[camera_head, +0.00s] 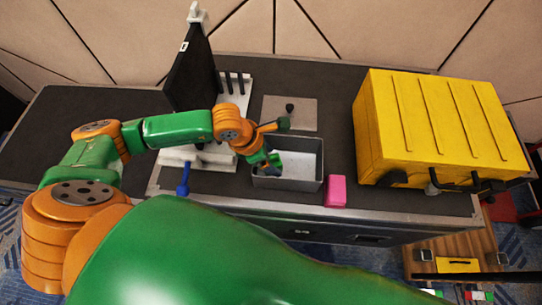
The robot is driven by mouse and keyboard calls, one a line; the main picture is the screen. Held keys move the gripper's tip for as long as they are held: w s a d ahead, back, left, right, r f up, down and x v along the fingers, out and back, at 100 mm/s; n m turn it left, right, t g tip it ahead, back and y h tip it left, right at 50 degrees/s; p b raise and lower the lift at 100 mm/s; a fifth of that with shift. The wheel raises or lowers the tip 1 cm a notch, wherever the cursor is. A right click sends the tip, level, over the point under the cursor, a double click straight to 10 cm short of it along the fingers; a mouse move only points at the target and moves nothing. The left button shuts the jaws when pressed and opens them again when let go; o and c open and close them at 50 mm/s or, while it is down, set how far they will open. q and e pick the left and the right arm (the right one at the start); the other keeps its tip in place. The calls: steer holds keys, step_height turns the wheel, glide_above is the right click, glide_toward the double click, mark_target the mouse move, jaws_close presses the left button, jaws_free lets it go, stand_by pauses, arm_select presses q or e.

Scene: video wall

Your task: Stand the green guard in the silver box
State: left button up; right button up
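The silver box (307,177) is an open grey metal tray near the table's front edge, in the middle of the head view. A small green piece, seemingly the green guard (274,168), shows inside its left end. Its lower part and exact tilt are hard to make out. My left gripper (279,142) reaches in from the left above the box's left end. Its two fingers look spread apart, the lower one dipping over the box beside the green piece. I cannot tell whether it touches the piece. My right gripper is out of view.
A pink block (335,191) sits just right of the box. A large yellow case (437,128) fills the table's right side. A dark upright panel (191,75) and a white rack (236,90) stand behind my arm. A blue object (184,179) lies front left. A grey plate (299,118) lies behind the box.

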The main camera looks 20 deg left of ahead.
arm_select(q)
steer(key=shift+r, duration=0.25)
steer(key=v, duration=1.2)
steer(key=shift+d, duration=0.1)
steer(key=shift+f, duration=0.1)
